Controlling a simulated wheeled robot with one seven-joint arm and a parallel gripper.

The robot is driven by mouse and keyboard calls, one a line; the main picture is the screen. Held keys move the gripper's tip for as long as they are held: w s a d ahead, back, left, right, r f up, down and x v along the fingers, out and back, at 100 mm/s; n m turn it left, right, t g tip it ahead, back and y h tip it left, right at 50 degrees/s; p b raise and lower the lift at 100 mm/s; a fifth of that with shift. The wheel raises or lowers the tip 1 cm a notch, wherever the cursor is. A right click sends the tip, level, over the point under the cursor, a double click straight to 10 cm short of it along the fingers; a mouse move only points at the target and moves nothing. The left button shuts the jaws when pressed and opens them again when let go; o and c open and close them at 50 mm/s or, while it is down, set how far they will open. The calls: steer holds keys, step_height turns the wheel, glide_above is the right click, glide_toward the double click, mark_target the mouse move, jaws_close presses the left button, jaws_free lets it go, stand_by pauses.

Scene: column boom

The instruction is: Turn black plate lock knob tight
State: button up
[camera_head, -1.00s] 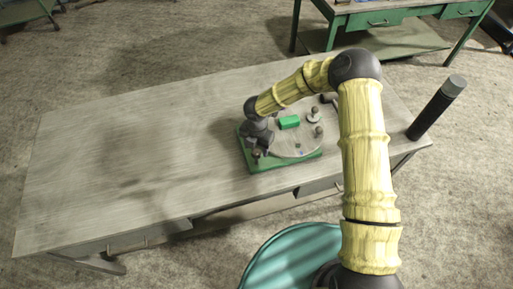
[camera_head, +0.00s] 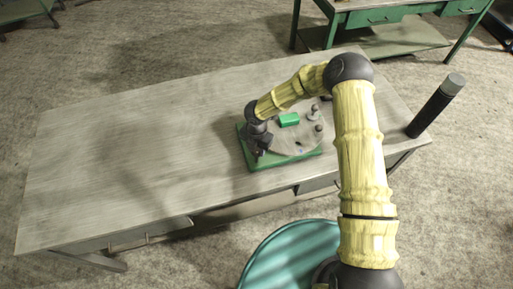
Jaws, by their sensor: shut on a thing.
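A fixture with a green base (camera_head: 287,160) and a round grey plate (camera_head: 293,142) lies on the table. A green block (camera_head: 289,120) sits on the plate. My gripper (camera_head: 260,153) points down over the left part of the fixture, by the plate's left edge. It is shut on a small dark part there, which appears to be the black plate lock knob. The fingers and wrist hide most of that knob, so its turn angle cannot be told.
Small posts (camera_head: 315,112) stand on the plate's right side, close to my forearm. The long grey table (camera_head: 130,150) is clear to the left. A dark cylinder with a grey top (camera_head: 437,104) stands at its right end. A green bench (camera_head: 390,22) is behind.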

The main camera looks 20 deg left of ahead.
steer(key=shift+b, duration=0.3)
steer(key=m+b, duration=0.3)
steer(key=shift+f, duration=0.15)
steer(key=m+b, duration=0.4)
steer(key=m, duration=0.1)
steer(key=shift+a+m, duration=0.1)
steer(key=shift+m, duration=0.3)
steer(key=m+b, duration=0.3)
steer(key=m, duration=0.2)
steer(key=shift+b, duration=0.35)
steer(key=shift+r+m+b, duration=0.2)
steer(key=shift+m+b, duration=0.65)
steer(key=shift+m, duration=1.25)
steer(key=o, duration=1)
steer(key=shift+r, duration=0.1)
